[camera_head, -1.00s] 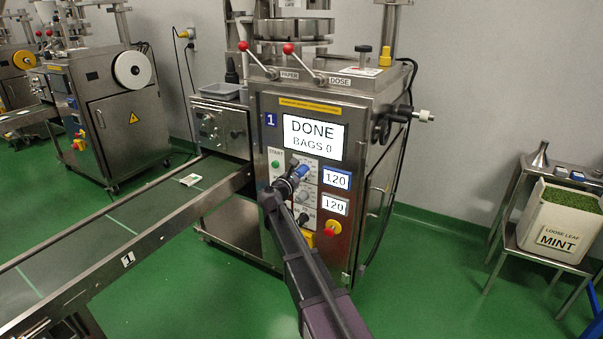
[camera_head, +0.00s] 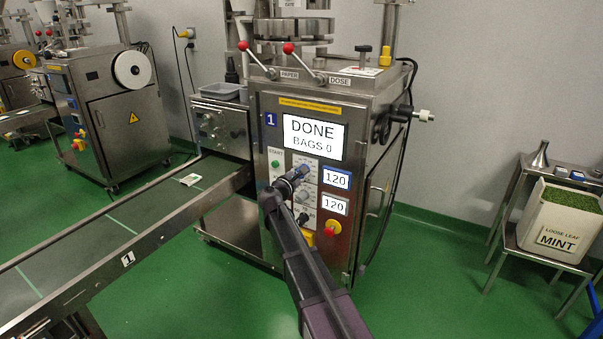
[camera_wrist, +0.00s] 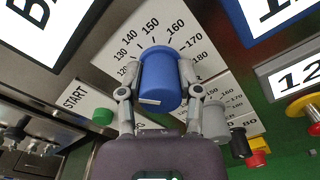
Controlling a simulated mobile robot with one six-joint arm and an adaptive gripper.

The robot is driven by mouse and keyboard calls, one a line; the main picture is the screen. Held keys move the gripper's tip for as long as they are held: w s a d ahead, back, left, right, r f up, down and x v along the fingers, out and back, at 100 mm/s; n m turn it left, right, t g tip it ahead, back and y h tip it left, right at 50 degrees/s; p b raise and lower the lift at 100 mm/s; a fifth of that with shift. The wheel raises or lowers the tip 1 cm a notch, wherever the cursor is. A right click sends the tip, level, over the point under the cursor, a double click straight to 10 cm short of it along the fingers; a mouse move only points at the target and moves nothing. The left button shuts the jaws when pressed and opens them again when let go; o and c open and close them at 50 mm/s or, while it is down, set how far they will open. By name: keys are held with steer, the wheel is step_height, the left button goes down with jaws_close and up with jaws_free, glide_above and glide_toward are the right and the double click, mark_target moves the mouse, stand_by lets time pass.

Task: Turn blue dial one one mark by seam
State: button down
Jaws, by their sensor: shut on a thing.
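The blue dial (camera_wrist: 160,78) stands on machine 1's front panel, with a printed scale (camera_wrist: 150,42) from 120 to 180 around it. A short white mark shows on the dial's near face. My gripper (camera_wrist: 160,72) has a finger on each side of the dial and is shut on it. The machine's screen (camera_head: 315,137) reads DONE, BAGS 0.
A grey dial (camera_wrist: 215,120) sits close beside my right finger, with a black knob (camera_wrist: 240,143) beyond. A green START button (camera_wrist: 103,117) is at the left. A yellow-based red button (camera_head: 333,228) is lower on the panel. The conveyor (camera_head: 125,235) runs at the left.

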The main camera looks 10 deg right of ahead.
steer(key=shift+m, duration=0.5)
steer(key=shift+c, duration=1.4)
jaws_free()
steer(key=v, duration=1.2)
